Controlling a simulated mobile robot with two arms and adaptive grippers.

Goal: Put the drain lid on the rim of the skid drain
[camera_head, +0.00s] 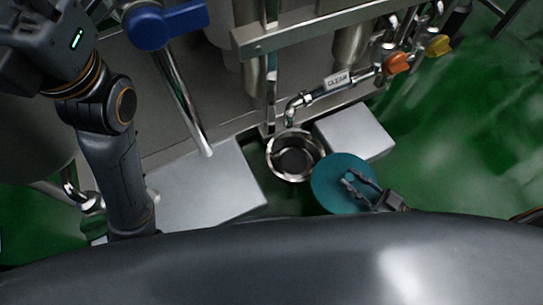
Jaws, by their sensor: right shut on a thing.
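The skid drain (294,155) is a round, open metal cup with a shiny rim, set low on the floor in the middle of the camera_head view. The drain lid (331,196) is a flat teal disc just to the lower right of the drain. Its upper left edge appears to come up to or slightly over the drain's rim in the picture; I cannot tell whether they touch. My right gripper (357,184) is over the lid and shut on a grip at its middle. My left arm comes in from the upper left; its gripper is not visible.
Pale grey plates (205,185) and (357,133) lie on either side of the drain. A pipe labelled CLEAN (338,80) ends above the drain. Orange (397,63) and yellow (438,46) valve handles are at upper right, a blue handle (166,24) at upper left. Green floor is open at right.

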